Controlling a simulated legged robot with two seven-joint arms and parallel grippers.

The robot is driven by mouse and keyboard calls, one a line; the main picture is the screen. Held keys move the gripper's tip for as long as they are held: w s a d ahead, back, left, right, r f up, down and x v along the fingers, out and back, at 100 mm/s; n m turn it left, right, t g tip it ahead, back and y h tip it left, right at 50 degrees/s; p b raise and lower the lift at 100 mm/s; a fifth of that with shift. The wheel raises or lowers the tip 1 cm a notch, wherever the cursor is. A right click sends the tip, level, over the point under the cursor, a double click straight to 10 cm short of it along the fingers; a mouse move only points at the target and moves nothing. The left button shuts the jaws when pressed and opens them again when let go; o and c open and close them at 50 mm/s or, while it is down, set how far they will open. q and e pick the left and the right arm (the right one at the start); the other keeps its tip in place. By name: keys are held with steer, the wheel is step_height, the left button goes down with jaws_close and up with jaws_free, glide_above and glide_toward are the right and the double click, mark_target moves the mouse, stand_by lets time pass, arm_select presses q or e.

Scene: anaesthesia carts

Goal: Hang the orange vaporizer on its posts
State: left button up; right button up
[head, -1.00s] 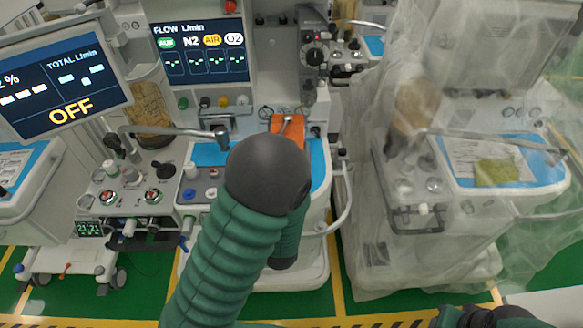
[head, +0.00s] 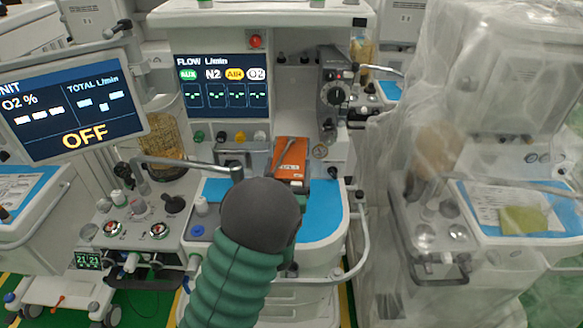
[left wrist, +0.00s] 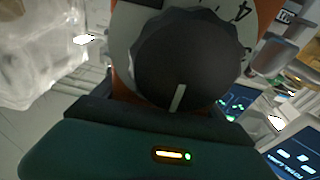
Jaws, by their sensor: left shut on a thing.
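The orange vaporizer (head: 290,158) shows in the head view just beyond my left gripper, in front of the cart's back panel and above the blue work surface. My left arm hides its lower part. In the left wrist view its dark dial (left wrist: 187,60) and white numbered ring (left wrist: 238,18) fill the upper middle. My left gripper (head: 290,192) is shut on the vaporizer; its fingertips are mostly hidden behind my arm. A grey dial unit (head: 334,92) is mounted on the cart to the right. I cannot make out the posts. My right gripper is not in view.
The blue work surface (head: 322,217) is clear to the right of my arm. A bent metal arm (head: 185,163) reaches in from the left. A monitor reading OFF (head: 75,103) stands left. A plastic-covered cart (head: 440,175) stands right.

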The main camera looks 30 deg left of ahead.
arm_select(q)
steer(key=shift+d+f, duration=0.1)
steer(key=shift+f, duration=0.4)
steer(key=shift+w+d+f, duration=0.1)
steer(key=shift+d, duration=0.45)
steer(key=o, duration=1.6)
steer(key=shift+f, duration=0.15)
steer(key=o, duration=0.4)
steer(key=shift+a, duration=0.25)
steer(key=shift+r, duration=0.25)
steer(key=p+v, duration=0.4)
steer(key=v, duration=0.8)
steer(key=shift+f+p, duration=0.25)
steer(key=shift+p, duration=0.1)
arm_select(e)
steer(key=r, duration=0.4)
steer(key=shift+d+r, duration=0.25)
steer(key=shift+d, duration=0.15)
arm_select(q)
steer(key=shift+d, duration=0.1)
